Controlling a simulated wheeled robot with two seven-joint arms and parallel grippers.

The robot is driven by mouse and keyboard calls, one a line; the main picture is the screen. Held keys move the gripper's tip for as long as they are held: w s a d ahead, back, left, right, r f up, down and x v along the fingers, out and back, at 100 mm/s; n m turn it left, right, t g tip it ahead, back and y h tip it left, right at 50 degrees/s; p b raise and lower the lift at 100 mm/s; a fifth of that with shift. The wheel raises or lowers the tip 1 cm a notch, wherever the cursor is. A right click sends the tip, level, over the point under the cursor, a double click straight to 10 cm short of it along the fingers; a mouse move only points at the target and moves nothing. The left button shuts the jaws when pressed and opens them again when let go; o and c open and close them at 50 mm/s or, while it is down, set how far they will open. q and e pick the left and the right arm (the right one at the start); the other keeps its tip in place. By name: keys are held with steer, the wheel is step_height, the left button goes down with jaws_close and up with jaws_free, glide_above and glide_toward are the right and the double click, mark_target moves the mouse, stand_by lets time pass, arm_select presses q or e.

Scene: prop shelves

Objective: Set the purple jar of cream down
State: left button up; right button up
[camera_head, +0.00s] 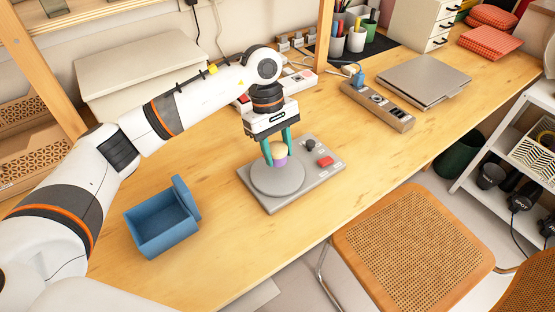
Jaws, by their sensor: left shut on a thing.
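The purple jar of cream (279,160) has a tan lid (278,149) and stands upright between the green fingers of my left gripper (277,152). The gripper points down and is shut on the jar. The jar is over the round plate (277,184) of a grey device with a red button (325,161) and a black knob (309,145). I cannot tell whether the jar's bottom touches the plate. My right gripper is not in view.
A blue open box (160,231) with a raised lid stands at the front left of the wooden table (235,250). A power strip (377,106) and a closed grey laptop (424,80) lie to the right. A woven chair (412,245) stands before the table. The table's front middle is clear.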

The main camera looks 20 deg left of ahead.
mark_target(277, 161)
arm_select(q)
steer(key=shift+f, duration=1.8)
steer(key=shift+f, duration=0.1)
steer(key=shift+f, duration=0.15)
steer(key=o, duration=1)
steer(key=b+v, duration=0.1)
steer(key=v, duration=1.1)
steer(key=shift+r, duration=0.3)
steer(key=shift+s+f, duration=0.1)
